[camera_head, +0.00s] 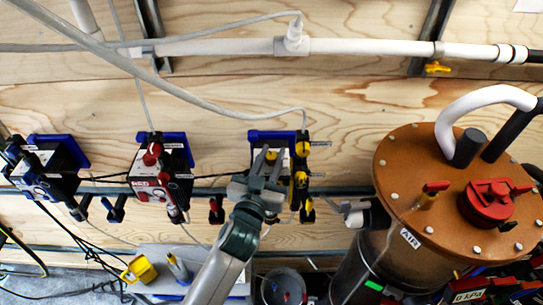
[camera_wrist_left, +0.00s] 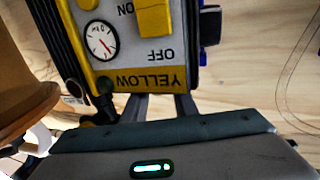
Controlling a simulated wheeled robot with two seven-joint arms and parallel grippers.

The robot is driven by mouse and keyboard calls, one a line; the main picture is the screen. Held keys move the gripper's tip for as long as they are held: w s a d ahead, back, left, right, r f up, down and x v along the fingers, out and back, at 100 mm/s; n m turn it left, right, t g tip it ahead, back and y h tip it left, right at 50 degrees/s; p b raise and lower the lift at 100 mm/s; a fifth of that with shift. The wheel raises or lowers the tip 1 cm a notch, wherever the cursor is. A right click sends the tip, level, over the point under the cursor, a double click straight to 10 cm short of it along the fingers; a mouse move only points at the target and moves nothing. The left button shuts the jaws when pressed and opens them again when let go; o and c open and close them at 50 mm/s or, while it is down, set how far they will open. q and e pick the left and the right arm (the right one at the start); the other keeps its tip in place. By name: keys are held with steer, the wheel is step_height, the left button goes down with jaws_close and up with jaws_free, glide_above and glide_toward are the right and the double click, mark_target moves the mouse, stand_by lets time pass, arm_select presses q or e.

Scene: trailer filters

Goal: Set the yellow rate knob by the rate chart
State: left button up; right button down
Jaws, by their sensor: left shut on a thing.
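The yellow unit (camera_head: 301,178) is a dark box with blue edges and yellow parts, mounted on the plywood wall. In the left wrist view its yellow-and-white face (camera_wrist_left: 128,45) appears upside down, with a gauge (camera_wrist_left: 101,40), a yellow ON/OFF lever (camera_wrist_left: 154,18) and the label YELLOW. My left gripper (camera_head: 267,163) is at the unit's left front. A small yellow piece, seemingly the rate knob (camera_head: 270,156), shows between its fingertips. In the left wrist view the fingers (camera_wrist_left: 163,106) run behind the panel edge, hiding the grip. I cannot make out a rate chart. My right gripper is not in view.
The red unit (camera_head: 150,187) and another blue-edged unit (camera_head: 48,168) hang to the left. A large tank with a brown lid (camera_head: 445,170) stands close on the right. Hoses and a white pipe (camera_head: 220,46) cross above.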

arm_select(q)
steer(key=m+g+h, duration=0.1)
steer(key=m+h, duration=0.1)
steer(key=m+g+h, duration=0.1)
steer(key=m+h, duration=0.1)
steer(key=h, duration=0.1)
steer(key=shift+a+g+h, duration=0.1)
steer(key=shift+g+h, duration=0.2)
steer(key=shift+g, duration=0.1)
steer(key=shift+m+g+h+b, duration=0.55)
steer(key=shift+m+g+h, duration=0.85)
steer(key=shift+g+h, duration=0.4)
steer(key=o, duration=1)
steer(key=shift+o, duration=0.2)
